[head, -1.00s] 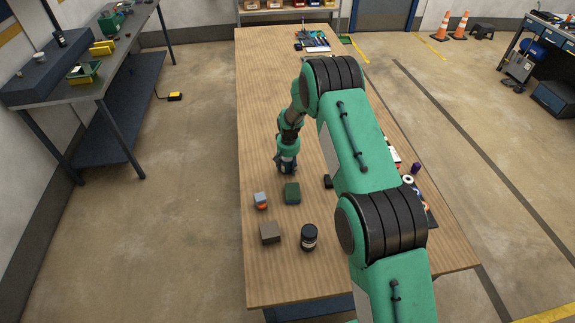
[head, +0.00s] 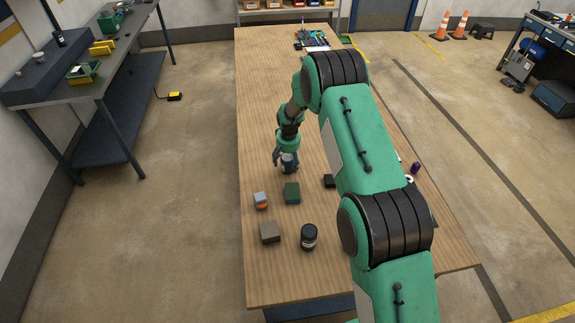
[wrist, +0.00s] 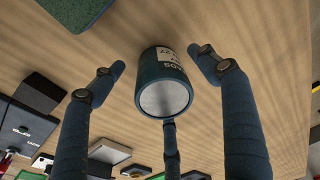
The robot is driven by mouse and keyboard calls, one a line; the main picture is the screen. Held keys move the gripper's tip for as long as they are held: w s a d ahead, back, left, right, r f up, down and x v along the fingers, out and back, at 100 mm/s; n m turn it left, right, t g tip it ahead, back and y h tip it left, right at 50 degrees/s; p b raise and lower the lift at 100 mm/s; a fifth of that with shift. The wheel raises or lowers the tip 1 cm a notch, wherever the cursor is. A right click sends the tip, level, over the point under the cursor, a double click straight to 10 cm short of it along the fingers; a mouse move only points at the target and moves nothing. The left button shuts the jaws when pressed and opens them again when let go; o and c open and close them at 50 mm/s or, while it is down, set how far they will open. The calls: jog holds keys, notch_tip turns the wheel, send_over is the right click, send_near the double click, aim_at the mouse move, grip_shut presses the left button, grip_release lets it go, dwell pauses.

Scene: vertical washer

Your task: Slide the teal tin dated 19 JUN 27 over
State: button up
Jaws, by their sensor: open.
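A dark teal tin (wrist: 165,85) with a pale round end and a white label is in the middle of the wrist view. The label shows turned print that seems to include "27"; the full date is not readable. My gripper (wrist: 160,75) is open, with one finger on each side of the tin and a third below it in the picture. Clear gaps show at the two side fingers; I cannot tell whether the third touches. In the head view the tin (head: 289,164) shows small, beside the fingers of my gripper (head: 284,160).
A dark green block (head: 292,192), a grey and orange item (head: 260,200), a brown box (head: 270,232) and a dark jar (head: 309,236) stand nearer on the wooden table (head: 262,100). A small black box (head: 329,181) is to the right. The table's left strip is clear.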

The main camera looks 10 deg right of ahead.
jog(key=r, duration=0.6)
jog(key=s+r, duration=0.1)
jog(key=r, duration=0.2)
jog(key=shift+s+r, duration=0.1)
jog(key=shift+r, duration=0.1)
dwell(0.3)
jog(key=shift+r, duration=0.3)
jog(key=s+d+r+t+b, duration=0.1)
jog(key=s+d+r+b, duration=0.15)
jog(key=s+r, duration=1)
jog(key=s+d+r+t+b, duration=0.15)
jog(key=s+r+b, duration=0.25)
jog(key=s+r, duration=0.9)
jog(key=s+d+r+t+b, duration=0.1)
jog(key=s+b, duration=0.1)
jog(key=s, duration=1.2)
jog(key=s+d+r+b, duration=0.1)
jog(key=s+r+b, duration=0.1)
jog(key=s, duration=1.3)
jog(key=shift+d+t+b, duration=0.35)
jog(key=shift+d+b, duration=0.05)
jog(key=shift+b, duration=0.4)
